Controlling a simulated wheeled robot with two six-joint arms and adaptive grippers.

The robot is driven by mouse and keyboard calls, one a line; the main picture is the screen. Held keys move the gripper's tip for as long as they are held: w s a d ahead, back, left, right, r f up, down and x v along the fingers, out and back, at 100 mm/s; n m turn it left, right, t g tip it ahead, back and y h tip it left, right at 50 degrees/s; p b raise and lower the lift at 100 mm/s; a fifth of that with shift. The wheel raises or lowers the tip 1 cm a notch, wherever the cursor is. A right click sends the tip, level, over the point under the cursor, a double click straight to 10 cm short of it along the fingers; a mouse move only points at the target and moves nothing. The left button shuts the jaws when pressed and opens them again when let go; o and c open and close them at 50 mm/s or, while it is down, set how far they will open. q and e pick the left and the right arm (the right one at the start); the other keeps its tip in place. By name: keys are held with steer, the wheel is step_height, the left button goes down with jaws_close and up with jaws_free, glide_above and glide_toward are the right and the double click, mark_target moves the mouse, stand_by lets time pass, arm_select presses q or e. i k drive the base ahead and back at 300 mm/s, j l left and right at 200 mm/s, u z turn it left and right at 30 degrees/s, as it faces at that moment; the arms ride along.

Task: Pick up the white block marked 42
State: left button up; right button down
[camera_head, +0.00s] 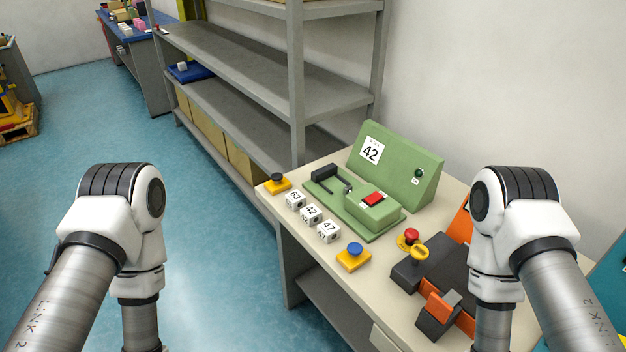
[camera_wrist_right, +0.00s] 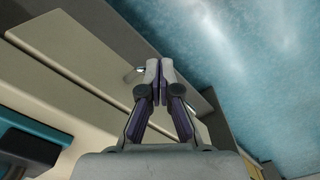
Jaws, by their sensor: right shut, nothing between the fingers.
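The white block marked 42 (camera_head: 311,215) sits on the table in the head view, the middle one in a short row. Beside it are the white block marked 63 (camera_head: 295,200) and the white block marked 47 (camera_head: 328,231). My right gripper (camera_wrist_right: 159,66) shows in the right wrist view with its fingertips together and nothing between them. It is away from the blocks, and no block shows in that view. Both my arms show in the head view, but neither gripper does.
Behind the blocks is a green gate mechanism (camera_head: 407,181) with a "42" sign (camera_head: 371,150). A yellow base with a blue knob (camera_head: 353,256) and one with a dark knob (camera_head: 277,183) flank the row. Grey shelves (camera_head: 240,80) stand behind. A dark and orange device (camera_head: 437,290) is at right.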

mark_target(311, 215)
steer(key=i+j+z, duration=0.25)
steer(key=j+z, duration=0.3)
steer(key=i+j+z, duration=0.25)
steer(key=j+z, duration=0.3)
steer(key=j, duration=0.15)
